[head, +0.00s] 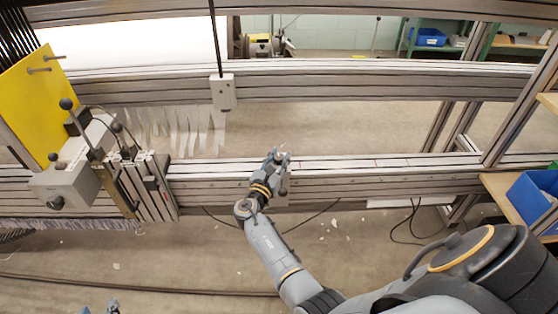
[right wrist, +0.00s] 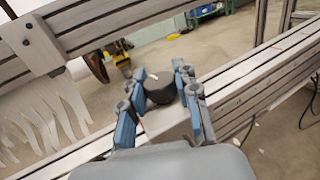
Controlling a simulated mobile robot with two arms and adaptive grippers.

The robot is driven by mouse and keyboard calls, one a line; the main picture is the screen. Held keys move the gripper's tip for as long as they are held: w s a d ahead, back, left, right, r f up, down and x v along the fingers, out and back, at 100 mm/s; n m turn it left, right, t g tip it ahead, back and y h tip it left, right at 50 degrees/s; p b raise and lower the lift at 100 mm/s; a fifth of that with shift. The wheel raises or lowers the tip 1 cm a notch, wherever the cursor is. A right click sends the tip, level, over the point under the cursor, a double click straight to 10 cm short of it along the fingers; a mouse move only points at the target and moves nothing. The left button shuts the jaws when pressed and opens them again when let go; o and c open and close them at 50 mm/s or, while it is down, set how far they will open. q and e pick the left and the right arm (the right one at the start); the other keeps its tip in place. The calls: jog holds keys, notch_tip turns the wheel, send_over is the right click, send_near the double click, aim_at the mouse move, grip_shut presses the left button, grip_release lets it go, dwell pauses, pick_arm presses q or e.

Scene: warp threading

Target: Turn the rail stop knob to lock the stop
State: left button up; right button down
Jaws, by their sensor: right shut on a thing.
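The rail stop knob (right wrist: 160,88) is a dark round knob, seen between the fingers in the right wrist view. The light grey rail stop (right wrist: 174,118) sits under it on the front aluminium rail. My right gripper (head: 279,156) is over this rail in the head view. Its blue-grey fingers (right wrist: 158,92) are shut on the knob, one on each side. The fingers hide most of the knob in the head view. My left gripper (head: 99,308) shows only its two fingertips at the bottom edge of the head view, spread apart with nothing seen between them.
A grey box (head: 223,93) hangs from the upper rail, with pale strips (head: 180,130) to its left. A control unit with levers (head: 72,180) and a yellow plate (head: 35,100) stand at the left. A blue bin (head: 533,200) is at the right. The front rail is clear right of the stop.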

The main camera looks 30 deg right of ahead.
jog(key=shift+m+g+h+b, duration=0.4)
jog(key=shift+m+g, duration=0.1)
jog(key=shift+g, duration=0.2)
pick_arm(q)
jog(key=shift+w+d+r+t+h, duration=0.2)
jog(key=shift+w+r+t, duration=0.3)
jog(key=shift+r, duration=0.3)
jog(key=shift+w+d+r+t+h, duration=0.2)
jog(key=shift+w+d+r+t, duration=0.1)
jog(key=shift+r+t, duration=0.35)
jog(key=shift+w+d+r+t+h, duration=0.2)
jog(key=shift+w+r+t, duration=0.25)
jog(key=shift+r, duration=0.45)
pick_arm(e)
jog(key=shift+g, duration=0.3)
jog(key=c, duration=1)
grip_release()
jog(key=shift+o, duration=0.2)
pick_arm(q)
jog(key=shift+r, duration=0.15)
